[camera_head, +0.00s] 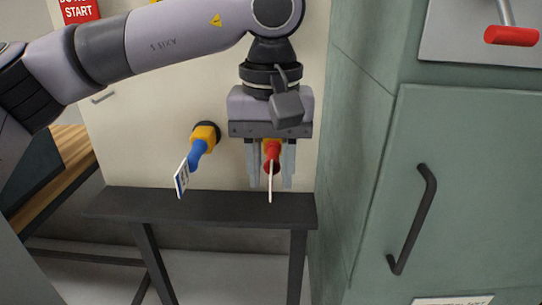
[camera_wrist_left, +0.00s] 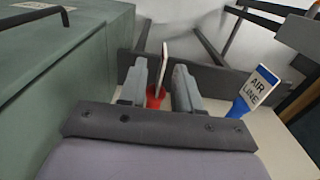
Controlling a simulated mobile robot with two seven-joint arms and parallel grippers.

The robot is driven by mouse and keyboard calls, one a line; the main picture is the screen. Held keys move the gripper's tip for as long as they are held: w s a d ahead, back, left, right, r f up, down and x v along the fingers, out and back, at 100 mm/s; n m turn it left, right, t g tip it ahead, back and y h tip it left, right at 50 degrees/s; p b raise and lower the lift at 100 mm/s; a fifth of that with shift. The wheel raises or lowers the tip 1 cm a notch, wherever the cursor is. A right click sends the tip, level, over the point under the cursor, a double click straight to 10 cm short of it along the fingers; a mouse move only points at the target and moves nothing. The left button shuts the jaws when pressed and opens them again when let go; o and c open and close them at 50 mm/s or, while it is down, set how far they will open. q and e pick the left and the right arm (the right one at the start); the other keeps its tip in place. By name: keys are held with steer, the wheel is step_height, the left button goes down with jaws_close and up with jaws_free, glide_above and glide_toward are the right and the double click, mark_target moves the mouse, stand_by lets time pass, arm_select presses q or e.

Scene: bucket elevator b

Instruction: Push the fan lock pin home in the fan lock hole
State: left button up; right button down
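A red pin (camera_head: 273,150) with a thin white tag (camera_head: 270,184), seen nearly edge-on, is at the cream wall panel. I take it for the fan lock pin; no lettering on it is readable. My left gripper (camera_head: 271,186) is open around it, one finger on each side, with gaps between. In the left wrist view the red pin (camera_wrist_left: 155,97) also shows between the separated fingers of my left gripper (camera_wrist_left: 160,72). The fan lock hole is hidden by the gripper and pin, so I cannot tell how deep the pin sits. My right gripper is not in view.
A blue piece with an "AIR LINE" tag (camera_wrist_left: 262,86) hangs from a yellow fitting (camera_head: 204,136) left of the gripper. A dark bench (camera_head: 210,207) stands below. A green cabinet (camera_head: 460,180) with a black handle (camera_head: 427,215) closes off the right side.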

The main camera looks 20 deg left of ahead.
arm_select(q)
jaws_close()
steer(key=shift+s+d, duration=0.2)
steer(key=shift+s, duration=0.5)
stand_by(0.4)
steer(key=shift+s+d+b, duration=0.25)
steer(key=shift+s+b, duration=0.05)
steer(key=shift+s, duration=0.55)
steer(key=shift+s+d+b, duration=0.2)
steer(key=shift+s+b, duration=0.1)
steer(key=shift+s, duration=0.55)
steer(key=shift+s+d+b, duration=0.25)
steer(key=shift+s+b, duration=0.05)
steer(key=shift+s, duration=0.55)
steer(key=shift+s+d+b, duration=0.25)
steer(key=shift+s+d, duration=0.05)
steer(key=shift+s, duration=0.7)
steer(key=shift+s+d+b, duration=0.2)
steer(key=shift+s+d, duration=0.1)
steer(key=shift+s, duration=0.65)
